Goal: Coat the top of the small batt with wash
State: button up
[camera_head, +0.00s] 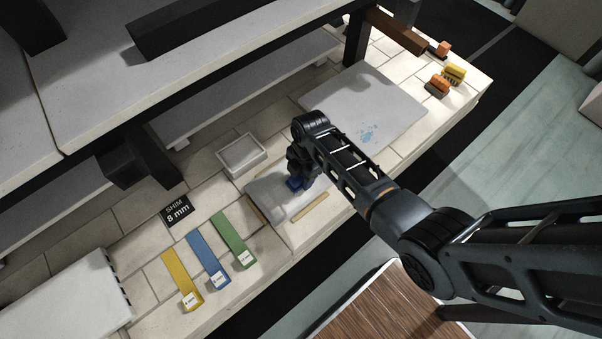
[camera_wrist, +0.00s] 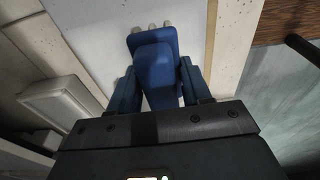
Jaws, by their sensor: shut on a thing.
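A small pale grey batt (camera_head: 268,192) lies on the brick deck of the car, below my gripper. It also shows as a pale surface in the wrist view (camera_wrist: 95,35). My gripper (camera_head: 297,178) is shut on a blue tool (camera_wrist: 155,70), with pale stubs at its far end. The tool is over the batt; I cannot tell whether it touches. My gripper and arm hide part of the batt. A white rectangular tray (camera_head: 258,161) stands just beyond the batt, at the left in the wrist view (camera_wrist: 65,97). I see no clear coating on the batt.
Wooden strips (camera_head: 310,207) lie beside the batt. A larger slab (camera_head: 400,103) with blue marks lies beyond my arm. Yellow (camera_head: 180,275), blue (camera_head: 205,255) and green (camera_head: 230,236) shims lie left, near a black "SHIM 8 mm" sign (camera_head: 177,209). Shelves and dark posts (camera_head: 357,40) stand behind.

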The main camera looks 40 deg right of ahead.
jog(key=shift+s+f, duration=0.1)
dwell(0.3)
jog(key=shift+s, duration=2.05)
notch_tip(320, 180, up, 7)
jog(key=o, duration=0.7)
jog(key=c, duration=0.7)
